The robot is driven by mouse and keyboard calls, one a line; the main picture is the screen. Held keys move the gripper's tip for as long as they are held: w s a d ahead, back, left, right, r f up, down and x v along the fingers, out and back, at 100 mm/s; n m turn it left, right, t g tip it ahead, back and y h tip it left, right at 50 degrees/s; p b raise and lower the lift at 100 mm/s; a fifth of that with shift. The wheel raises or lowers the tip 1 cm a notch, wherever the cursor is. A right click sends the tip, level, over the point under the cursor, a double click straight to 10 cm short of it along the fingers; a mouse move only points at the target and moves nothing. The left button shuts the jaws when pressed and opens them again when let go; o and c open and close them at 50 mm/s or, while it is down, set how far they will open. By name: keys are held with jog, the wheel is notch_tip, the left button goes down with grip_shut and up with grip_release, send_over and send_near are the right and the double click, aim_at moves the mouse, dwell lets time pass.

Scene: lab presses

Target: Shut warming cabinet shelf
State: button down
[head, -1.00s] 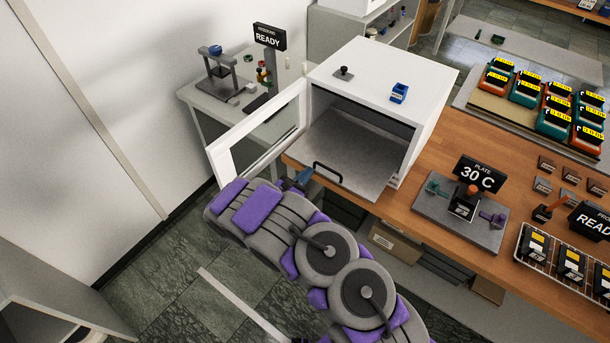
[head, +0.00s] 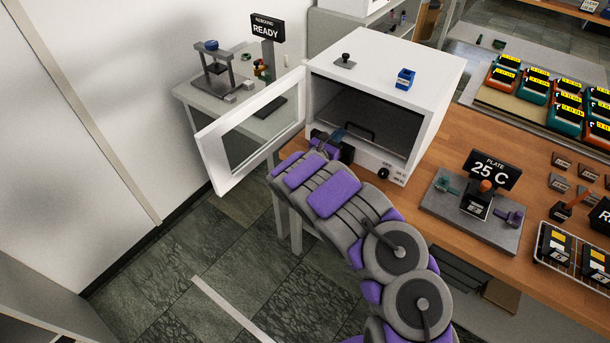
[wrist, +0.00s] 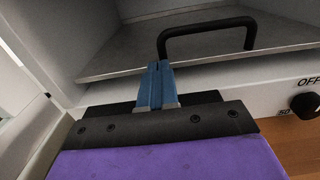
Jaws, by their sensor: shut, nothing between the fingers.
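The white warming cabinet (head: 436,96) stands on the wooden bench with its framed door (head: 215,165) swung open to the left. Its grey shelf lies inside the cabinet, with a black handle (head: 357,130) at its front; the shelf (wrist: 130,60) and the handle (wrist: 205,30) also show in the wrist view. My gripper (head: 338,133) is at the cabinet opening. In the wrist view my blue fingers (wrist: 155,85) are together and empty, just in front of the shelf's front edge, near the handle's left leg. I cannot tell whether they touch it.
A knob (wrist: 304,105) is on the cabinet front, right of my gripper. A plate device with a 25 C sign (head: 489,170) stands on the bench to the right. A small blue block (head: 405,79) and a black knob sit on the cabinet top. The floor at left is clear.

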jog(key=shift+w+d+f, duration=0.1)
jog(key=shift+w+d, duration=0.15)
jog(key=shift+w, duration=0.15)
jog(key=shift+w+r, duration=0.1)
jog(key=shift+r, duration=0.25)
